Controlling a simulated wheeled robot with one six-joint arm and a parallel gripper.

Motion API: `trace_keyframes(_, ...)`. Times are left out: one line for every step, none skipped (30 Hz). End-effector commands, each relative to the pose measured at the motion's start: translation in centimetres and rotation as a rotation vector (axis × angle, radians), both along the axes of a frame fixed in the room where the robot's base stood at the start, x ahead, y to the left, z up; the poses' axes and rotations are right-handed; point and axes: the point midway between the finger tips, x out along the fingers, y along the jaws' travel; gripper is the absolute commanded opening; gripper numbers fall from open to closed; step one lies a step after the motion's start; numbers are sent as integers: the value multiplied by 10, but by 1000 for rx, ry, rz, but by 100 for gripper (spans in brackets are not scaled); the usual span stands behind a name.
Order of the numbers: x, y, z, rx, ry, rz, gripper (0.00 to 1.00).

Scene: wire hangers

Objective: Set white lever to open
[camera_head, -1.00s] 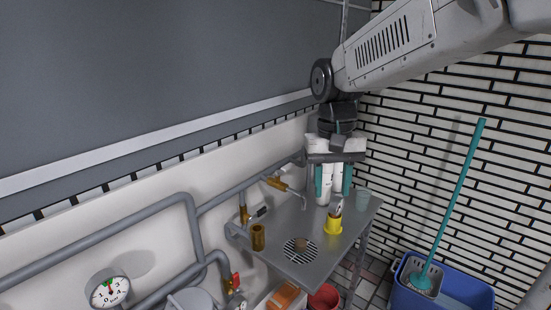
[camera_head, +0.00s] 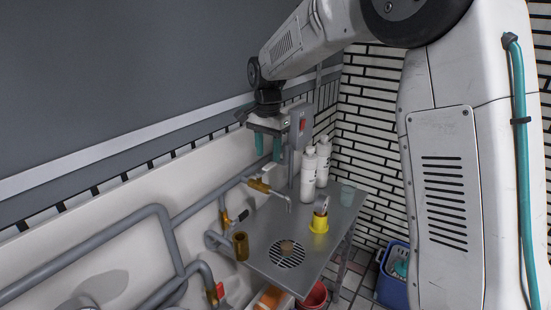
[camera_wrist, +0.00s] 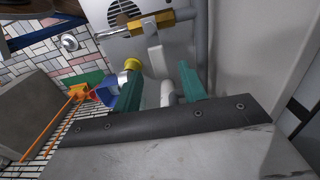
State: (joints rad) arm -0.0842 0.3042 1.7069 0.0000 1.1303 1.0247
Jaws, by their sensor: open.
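A brass valve (camera_head: 259,185) sits on the grey wall pipe above the metal sink table. Its white lever (camera_head: 268,170) shows small in the head view and sticks up from the valve. In the wrist view the white lever (camera_wrist: 154,56) hangs from the brass valve (camera_wrist: 147,22), ahead of my fingertips. My gripper (camera_head: 268,148) is open, with its teal fingers pointing down just above the valve and lever. In the wrist view my gripper (camera_wrist: 158,80) has its fingers spread apart, and the lever lies beyond the gap, apart from both fingers.
A valve with a black lever (camera_head: 243,215) and a red-handled valve (camera_head: 219,292) are lower left. A grey post with a red switch (camera_head: 302,126) stands beside my gripper.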

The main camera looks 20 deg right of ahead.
Motion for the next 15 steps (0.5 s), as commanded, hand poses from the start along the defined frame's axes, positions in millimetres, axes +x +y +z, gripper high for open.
trace_keyframes(-1, 0, -9, 0, 4, 0, 42)
trace_keyframes(-1, 0, -13, 0, 4, 0, 42)
trace_keyframes(0, 0, -18, 0, 2, 0, 42)
trace_keyframes(0, 0, -21, 0, 1, 0, 42)
trace_keyframes(0, -1, -24, 0, 2, 0, 42)
trace_keyframes(0, -1, -27, 0, 1, 0, 42)
trace_keyframes(0, -1, -29, 0, 1, 0, 42)
trace_keyframes(0, -1, -30, -1, 1, 0, 42)
trace_keyframes(0, -1, -31, 0, 0, 0, 42)
trace_keyframes(0, -1, -32, 0, 0, 0, 42)
trace_keyframes(0, -1, -32, 0, 0, 0, 42)
trace_keyframes(0, -1, -32, 0, 0, -1, 42)
trace_keyframes(0, -1, -32, 0, 0, -1, 42)
trace_keyframes(0, -2, -32, 0, 0, -1, 42)
trace_keyframes(0, -2, -32, 0, 0, -1, 42)
